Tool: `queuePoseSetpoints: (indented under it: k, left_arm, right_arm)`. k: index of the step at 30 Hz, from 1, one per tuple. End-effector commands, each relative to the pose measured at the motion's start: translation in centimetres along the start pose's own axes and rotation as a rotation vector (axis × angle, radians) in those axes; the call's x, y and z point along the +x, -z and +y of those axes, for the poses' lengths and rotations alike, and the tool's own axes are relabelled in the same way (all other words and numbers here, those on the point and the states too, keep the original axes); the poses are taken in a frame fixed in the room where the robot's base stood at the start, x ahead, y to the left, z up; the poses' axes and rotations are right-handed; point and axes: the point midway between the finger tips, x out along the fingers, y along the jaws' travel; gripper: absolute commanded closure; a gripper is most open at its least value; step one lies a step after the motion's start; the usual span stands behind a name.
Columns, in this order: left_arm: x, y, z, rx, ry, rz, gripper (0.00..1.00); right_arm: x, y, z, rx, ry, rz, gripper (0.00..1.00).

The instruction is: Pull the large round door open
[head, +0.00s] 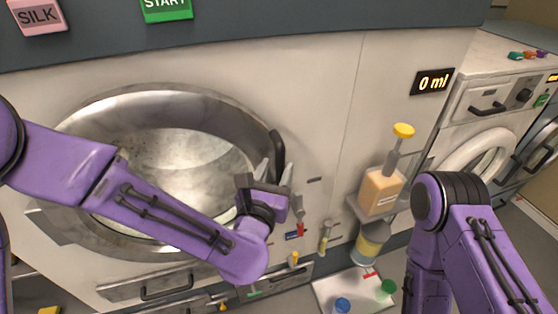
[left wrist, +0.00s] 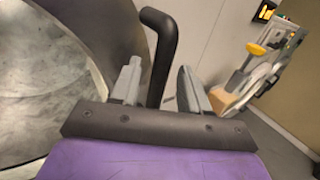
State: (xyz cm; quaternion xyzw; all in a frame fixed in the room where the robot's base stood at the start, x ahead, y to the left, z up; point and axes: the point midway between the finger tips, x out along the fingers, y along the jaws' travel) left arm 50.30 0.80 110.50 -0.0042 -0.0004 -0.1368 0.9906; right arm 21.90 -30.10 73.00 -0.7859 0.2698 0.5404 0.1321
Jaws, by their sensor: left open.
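The large round door (head: 92,118) has a wide metal rim and a pale glass middle. It looks closed against the machine front in the head view. Its black bar handle (head: 277,148) is on the right side of the rim. My left gripper (head: 276,172) is open at the handle. In the left wrist view the black handle (left wrist: 162,40) stands between the two grey fingers of the left gripper (left wrist: 158,85), with gaps on both sides. My left forearm covers the lower part of the door. My right arm shows at right, but its gripper is out of view.
A pump bottle (head: 381,190) with a yellow top stands on a small shelf right of the door. Below are a jar (head: 370,242) and a white tray (head: 328,292) with coloured caps. A smaller washer (head: 480,150) stands at far right. Drawer handles (head: 167,288) stick out below.

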Motion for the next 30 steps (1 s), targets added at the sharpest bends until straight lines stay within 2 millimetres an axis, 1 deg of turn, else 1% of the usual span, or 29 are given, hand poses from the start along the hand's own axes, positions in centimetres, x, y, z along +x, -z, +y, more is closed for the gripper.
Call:
queuePoseSetpoints:
  k: [1,3,6,9,15,17,18,19,20,26,30]
  left_arm:
    - [0.9,-0.4,0.0,0.003,-0.001,0.001,0.54]
    - [2.0,-0.3,0.0,0.002,0.000,0.002,0.54]
    - [2.9,-0.1,0.0,0.003,0.001,0.002,0.54]
    - [3.3,0.0,0.0,0.002,0.001,0.002,0.54]
    - [3.3,0.1,0.0,0.002,0.000,0.002,0.54]
    - [3.3,0.1,0.0,0.002,0.000,0.002,0.74]
    - [3.3,0.1,0.0,0.002,0.000,0.002,0.87]
    - [3.3,0.1,0.0,0.002,0.000,0.002,0.97]
    - [3.3,0.1,0.0,0.002,0.000,0.002,1.00]
    - [3.2,0.1,0.0,0.002,0.004,0.002,1.00]
    - [3.2,0.2,-0.4,0.000,0.031,0.006,1.00]
  right_arm:
    - [-0.8,0.3,0.1,0.000,0.000,0.000,1.00]
    - [-1.1,0.5,0.1,0.000,0.000,0.000,1.00]
    - [-1.3,0.5,0.1,0.000,-0.001,0.000,1.00]
    - [-1.3,0.5,0.1,0.000,-0.001,-0.001,1.00]
    - [-1.3,0.5,0.1,0.000,-0.001,-0.001,1.00]
    - [-1.3,0.5,0.1,0.000,-0.001,-0.001,1.00]
    - [-1.3,0.5,0.1,0.000,-0.001,-0.001,1.00]
    - [-1.3,0.5,0.1,0.000,-0.001,-0.001,1.00]
    - [-1.3,0.5,0.1,0.000,-0.001,-0.001,1.00]
    - [-1.2,0.5,0.1,0.000,-0.001,-0.001,1.00]
    - [-1.0,0.4,0.1,0.000,-0.001,-0.001,1.00]
